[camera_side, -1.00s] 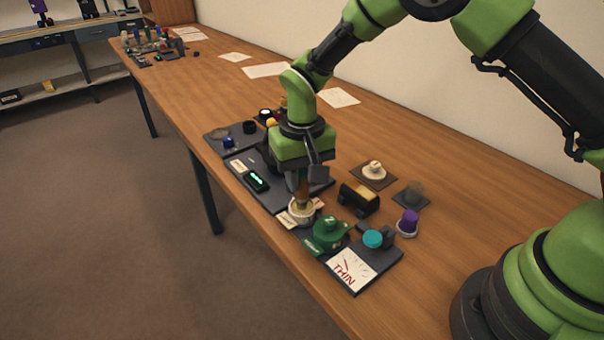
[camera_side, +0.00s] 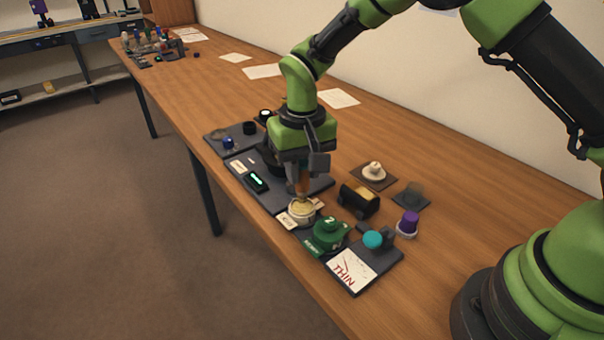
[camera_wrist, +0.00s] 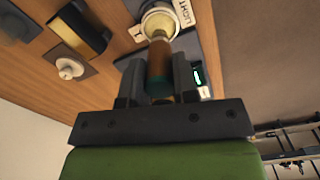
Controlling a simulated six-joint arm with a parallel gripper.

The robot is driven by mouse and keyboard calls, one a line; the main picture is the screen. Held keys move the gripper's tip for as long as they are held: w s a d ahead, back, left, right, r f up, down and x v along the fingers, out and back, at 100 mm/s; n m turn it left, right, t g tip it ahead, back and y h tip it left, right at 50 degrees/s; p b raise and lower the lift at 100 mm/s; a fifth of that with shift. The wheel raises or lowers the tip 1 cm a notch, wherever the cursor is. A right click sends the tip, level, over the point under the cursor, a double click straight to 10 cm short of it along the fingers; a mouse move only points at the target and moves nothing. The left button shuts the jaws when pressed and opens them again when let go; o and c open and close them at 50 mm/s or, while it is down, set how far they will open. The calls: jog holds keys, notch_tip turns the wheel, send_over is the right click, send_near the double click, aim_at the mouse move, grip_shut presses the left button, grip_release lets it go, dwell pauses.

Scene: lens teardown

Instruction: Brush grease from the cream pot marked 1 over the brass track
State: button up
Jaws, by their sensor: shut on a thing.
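My gripper (camera_side: 303,172) is shut on a brush (camera_side: 302,188) with a brown and teal handle. The brush (camera_wrist: 159,62) also shows between the fingers in the wrist view. It points down at the open cream pot (camera_side: 302,214), which holds pale yellow grease. In the wrist view the brush's lower end overlaps the pot (camera_wrist: 160,14); I cannot tell whether the bristles touch the grease. A label reading LIGHT (camera_wrist: 185,12) lies beside the pot. I cannot make out the brass track; my wrist hides part of the dark tray (camera_side: 275,200).
A green pot marked 2 (camera_side: 330,232) stands close beside the cream pot. A card reading THIN (camera_side: 352,270), a teal-topped item (camera_side: 373,239), a purple-capped item (camera_side: 409,222) and a black-and-gold block (camera_side: 359,199) are near. The table's front edge (camera_side: 250,236) is close.

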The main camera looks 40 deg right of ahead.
jog(key=shift+r, duration=2.5)
